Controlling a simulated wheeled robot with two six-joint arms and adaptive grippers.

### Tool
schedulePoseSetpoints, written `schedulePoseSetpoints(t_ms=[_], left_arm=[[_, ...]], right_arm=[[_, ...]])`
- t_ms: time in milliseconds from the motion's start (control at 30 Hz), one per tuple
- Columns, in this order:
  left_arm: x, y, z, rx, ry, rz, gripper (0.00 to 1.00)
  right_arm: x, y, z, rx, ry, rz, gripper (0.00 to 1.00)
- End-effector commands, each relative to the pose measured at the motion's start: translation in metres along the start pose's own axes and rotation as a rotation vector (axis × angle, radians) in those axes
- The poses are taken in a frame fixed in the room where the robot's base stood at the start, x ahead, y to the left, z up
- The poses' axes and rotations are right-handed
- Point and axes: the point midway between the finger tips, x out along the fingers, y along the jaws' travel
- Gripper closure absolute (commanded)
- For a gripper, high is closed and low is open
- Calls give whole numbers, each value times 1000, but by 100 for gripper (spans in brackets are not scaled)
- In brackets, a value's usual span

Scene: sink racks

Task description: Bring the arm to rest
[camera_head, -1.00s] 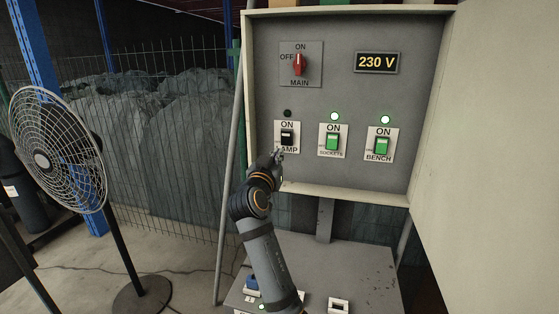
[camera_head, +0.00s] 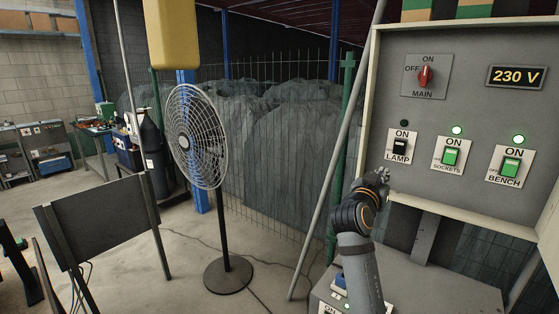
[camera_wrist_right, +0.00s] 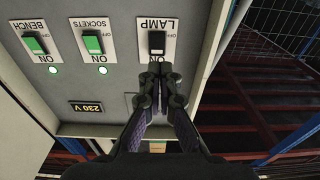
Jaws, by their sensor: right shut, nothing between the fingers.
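My right gripper (camera_head: 383,176) is raised just in front of the lower left edge of an open electrical panel (camera_head: 455,95). It is shut and empty; in the right wrist view its fingers (camera_wrist_right: 154,72) are together, with the LAMP switch (camera_wrist_right: 157,42) just beyond their tips in the picture. In the head view the black LAMP switch (camera_head: 400,146) shows apart from the gripper, and the lamp above it is dark. The green SOCKETS switch (camera_head: 450,156) and green BENCH switch (camera_head: 511,166) have lit lamps above them. My left gripper is not in view.
A red MAIN switch (camera_head: 425,76) and a 230 V display (camera_head: 515,77) are on the panel. A grey table (camera_head: 440,285) stands below it. A standing fan (camera_head: 198,137) and a dark board (camera_head: 98,220) stand to the left, with a wire fence behind.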

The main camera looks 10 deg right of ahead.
Motion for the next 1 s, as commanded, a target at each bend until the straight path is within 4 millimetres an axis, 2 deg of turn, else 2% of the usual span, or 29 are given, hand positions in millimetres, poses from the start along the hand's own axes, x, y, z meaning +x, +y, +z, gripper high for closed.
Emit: schedulePoseSetpoints(t_ms=[67,167,200,267,300,400,500,600,733,900,967,1000], left_arm=[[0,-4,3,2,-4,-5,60],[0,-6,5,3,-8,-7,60],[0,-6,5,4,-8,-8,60],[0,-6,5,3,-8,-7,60],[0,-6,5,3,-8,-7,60],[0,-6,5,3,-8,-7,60],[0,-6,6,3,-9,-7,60],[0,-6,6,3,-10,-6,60],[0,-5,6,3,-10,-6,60],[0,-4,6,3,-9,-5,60],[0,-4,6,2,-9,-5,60],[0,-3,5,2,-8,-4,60]], right_arm=[[-6,3,35,-33,-68,-21,100],[-28,13,107,-109,-221,-79,100],[-42,19,140,-147,-297,-111,100],[-66,28,187,-205,-411,-167,100],[-86,36,216,-245,-488,-207,100],[-136,56,274,-337,-660,-308,100],[-181,73,311,-407,-793,-398,100],[-220,89,336,-464,-902,-477,100],[-266,108,358,-524,-1018,-573,100],[-323,132,374,-590,-1154,-694,100],[-338,138,381,-607,-1194,-729,100],[-332,134,398,-606,-1196,-722,100]])
